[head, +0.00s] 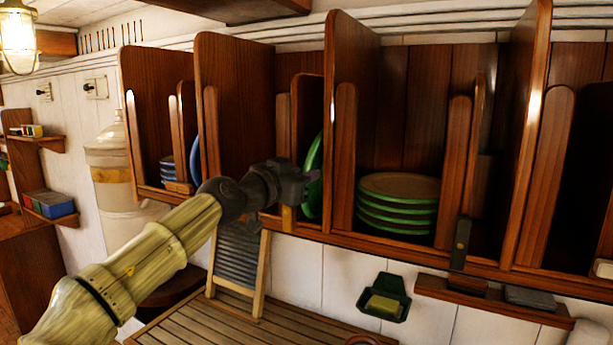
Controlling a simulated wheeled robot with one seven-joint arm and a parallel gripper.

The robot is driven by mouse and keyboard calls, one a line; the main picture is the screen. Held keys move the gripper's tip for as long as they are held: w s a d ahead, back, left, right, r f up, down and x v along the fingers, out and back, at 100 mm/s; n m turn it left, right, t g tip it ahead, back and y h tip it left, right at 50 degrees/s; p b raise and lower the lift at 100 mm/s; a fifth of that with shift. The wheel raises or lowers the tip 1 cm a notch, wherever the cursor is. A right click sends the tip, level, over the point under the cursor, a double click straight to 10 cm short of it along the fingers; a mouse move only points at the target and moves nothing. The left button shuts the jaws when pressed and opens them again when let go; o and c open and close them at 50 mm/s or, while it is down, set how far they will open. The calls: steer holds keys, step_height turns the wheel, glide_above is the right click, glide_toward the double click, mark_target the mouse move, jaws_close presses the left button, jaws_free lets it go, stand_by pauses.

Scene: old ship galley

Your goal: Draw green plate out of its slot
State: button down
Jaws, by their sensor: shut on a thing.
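The green plate (314,188) stands on edge in a narrow slot of the wooden rack (345,160). Only a strip of it shows, between the slot's dividers and behind my gripper. My gripper (303,184) reaches in from the left and is shut on the plate's near edge. The fingertips are dark and small, so their exact hold is hard to see. The plate still stands upright, with its lower part between the slot's walls.
Right of the slot is a stack of green-rimmed plates (398,190). To the left, a blue plate (195,158) stands on edge near stacked blue dishes (168,168). Below are a washboard (238,256), a slatted board (200,325) and a green soap holder (385,297). Tall dividers flank the slot.

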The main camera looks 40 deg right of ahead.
steer(key=shift+s+a+r, duration=0.1)
steer(key=shift+s+a, duration=0.15)
steer(key=shift+a, duration=0.45)
steer(key=c, duration=1.2)
jaws_free()
steer(key=shift+o, duration=0.2)
steer(key=shift+b, duration=0.3)
steer(key=s+b+v, duration=0.1)
steer(key=b+v, duration=0.1)
steer(key=v, duration=0.4)
steer(key=shift+s+a, duration=0.25)
